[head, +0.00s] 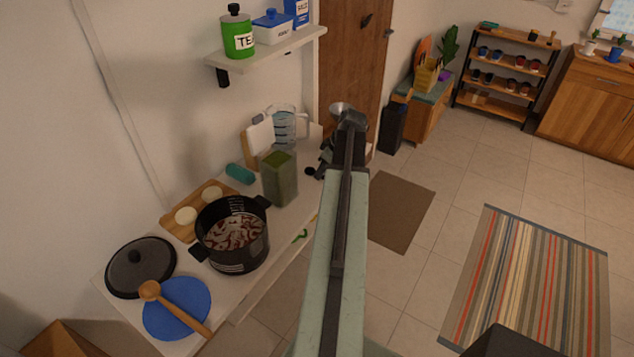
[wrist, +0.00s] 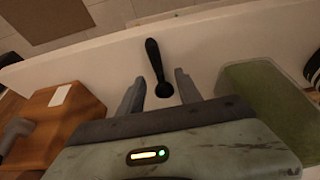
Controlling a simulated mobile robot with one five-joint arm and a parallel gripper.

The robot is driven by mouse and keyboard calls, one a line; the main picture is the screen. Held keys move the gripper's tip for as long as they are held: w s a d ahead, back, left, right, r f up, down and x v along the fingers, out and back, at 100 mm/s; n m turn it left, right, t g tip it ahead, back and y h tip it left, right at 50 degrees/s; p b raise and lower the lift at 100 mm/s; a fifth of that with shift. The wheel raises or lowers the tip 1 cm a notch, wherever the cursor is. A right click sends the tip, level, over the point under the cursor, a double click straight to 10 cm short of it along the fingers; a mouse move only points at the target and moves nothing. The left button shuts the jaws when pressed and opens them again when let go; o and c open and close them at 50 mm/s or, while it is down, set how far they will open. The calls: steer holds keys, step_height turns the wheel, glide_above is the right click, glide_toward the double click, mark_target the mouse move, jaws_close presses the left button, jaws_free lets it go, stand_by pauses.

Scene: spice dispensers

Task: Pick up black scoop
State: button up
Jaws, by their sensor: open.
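The black scoop (wrist: 153,58) lies on the pale counter (wrist: 225,42) in the wrist view. Its handle points away from my gripper, and its rounded bowl lies between the two fingers. My gripper (wrist: 159,77) is open, with one grey finger on either side of the bowl and visible gaps to both. I cannot tell how high the fingers are above the counter. In the head view my arm hides much of this area. A small dark round shape (head: 310,171) shows left of the arm; I cannot tell whether it is the scoop.
A green container (head: 280,178) stands close by; it is right of my gripper in the wrist view (wrist: 262,95). A brown box (wrist: 60,115) is on the left there. A black pot (head: 231,235), lid (head: 141,267) and measuring jug (head: 284,128) also occupy the counter.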

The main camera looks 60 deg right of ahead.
steer(key=shift+b+x, duration=0.3)
steer(key=shift+x, duration=0.65)
steer(key=shift+s+r, duration=0.1)
steer(key=shift+r, duration=0.1)
steer(key=shift+f, duration=0.15)
jaws_close()
steer(key=r+p, duration=0.4)
steer(key=shift+s+a+r+p, duration=0.15)
steer(key=shift+s+r+p, duration=0.1)
steer(key=shift+p, duration=0.1)
steer(key=s+a, duration=0.7)
steer(key=s, duration=0.6)
steer(key=shift+s+a+r+p, duration=0.2)
steer(key=shift+s+r+p, duration=0.05)
steer(key=shift+r+p, duration=0.15)
